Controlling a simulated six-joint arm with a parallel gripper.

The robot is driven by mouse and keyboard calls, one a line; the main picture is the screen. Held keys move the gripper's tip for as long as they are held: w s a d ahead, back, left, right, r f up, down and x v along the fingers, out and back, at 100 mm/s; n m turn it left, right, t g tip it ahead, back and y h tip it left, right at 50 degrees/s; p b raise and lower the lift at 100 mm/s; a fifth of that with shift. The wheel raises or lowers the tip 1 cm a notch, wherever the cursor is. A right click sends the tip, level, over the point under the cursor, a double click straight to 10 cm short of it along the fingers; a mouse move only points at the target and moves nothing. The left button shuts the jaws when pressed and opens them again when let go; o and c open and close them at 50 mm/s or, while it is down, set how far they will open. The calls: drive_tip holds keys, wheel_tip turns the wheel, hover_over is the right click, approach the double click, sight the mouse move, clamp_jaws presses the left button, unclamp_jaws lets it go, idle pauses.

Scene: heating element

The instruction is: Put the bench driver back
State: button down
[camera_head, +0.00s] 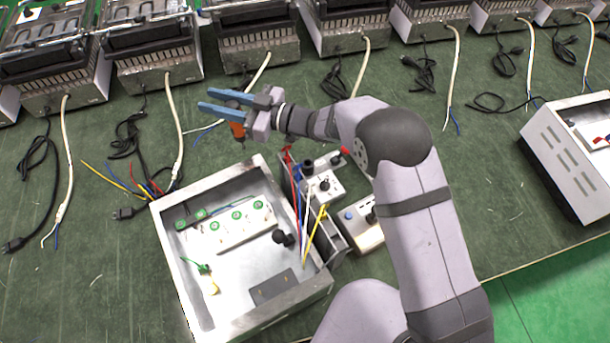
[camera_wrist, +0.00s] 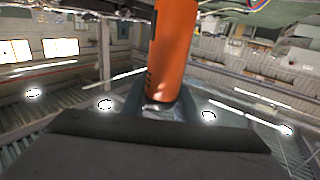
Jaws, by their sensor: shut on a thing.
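The bench driver is an orange cylindrical tool (camera_head: 237,131), held by my gripper (camera_head: 222,102) above the green bench. My gripper's blue fingers point left in the head view and are shut on the driver, with its orange body hanging below them and a thin tip pointing down. In the wrist view the orange driver (camera_wrist: 172,50) stands between the fingers and fills the upper middle; its far end is cut off by the frame's top edge. I cannot tell where the driver's holder is.
An open metal box (camera_head: 183,262) with green-ringed terminals stands in front. A small socket unit (camera_head: 323,187) and coloured wires are right of it. Heater units (camera_head: 160,55) with trailing cables line the back. A white-sided unit (camera_head: 565,165) stands at right. Green bench top (camera_head: 500,200) is clear between.

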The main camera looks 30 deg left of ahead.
drive_tip(key=w+d+f+m+t+b, duration=0.1)
drive_tip(key=w+d+f+t+b, duration=0.1)
drive_tip(key=w+d+f+b, duration=0.35)
drive_tip(key=w+d+f+m+t+b, duration=0.1)
drive_tip(key=w+d+f+t+b, duration=0.15)
drive_tip(key=w+d+b, duration=0.45)
wheel_tip(320, 180, down, 10)
drive_tip(key=w, duration=0.1)
drive_tip(key=shift+w+f+m, duration=0.15)
drive_tip(key=shift+f+m, duration=0.1)
drive_tip(key=shift+m, duration=0.05)
idle(0.3)
drive_tip(key=shift+f+g, duration=0.1)
drive_tip(key=shift+g, duration=0.15)
drive_tip(key=shift+f, duration=0.35)
drive_tip(key=c, duration=1.4)
unclamp_jaws()
